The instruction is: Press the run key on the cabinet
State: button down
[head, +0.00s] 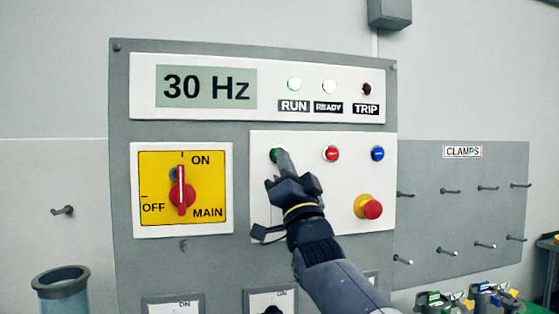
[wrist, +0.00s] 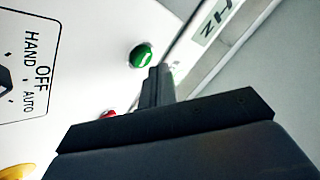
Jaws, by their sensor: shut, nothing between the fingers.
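The green key (head: 274,154) sits at the upper left of the white key panel on the grey cabinet (head: 122,180). It shows whole, with a white mark, in the wrist view (wrist: 141,54). My gripper (head: 284,156) is shut and empty, its fingertips pointing at the panel at the right edge of the green key. In the wrist view the fingertips (wrist: 155,74) lie just below and right of the key; I cannot tell whether they touch it.
A red key (head: 331,154) and a blue key (head: 377,154) are to the right. A red mushroom button (head: 370,207) is below them. The yellow main switch (head: 182,192) stands at ON. A pegboard labelled CLAMPS (head: 470,220) is at the right.

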jog(key=s+b, duration=0.1)
jog(key=s, duration=0.1)
jog(key=s+d+b, duration=0.1)
jog(key=s+b, duration=0.1)
jog(key=shift+s+d, duration=0.2)
jog(key=shift+s, duration=0.2)
dwell(0.8)
jog(key=s, duration=0.2)
jog(key=s+d+p, duration=0.1)
jog(key=shift+s, duration=0.35)
dwell(0.5)
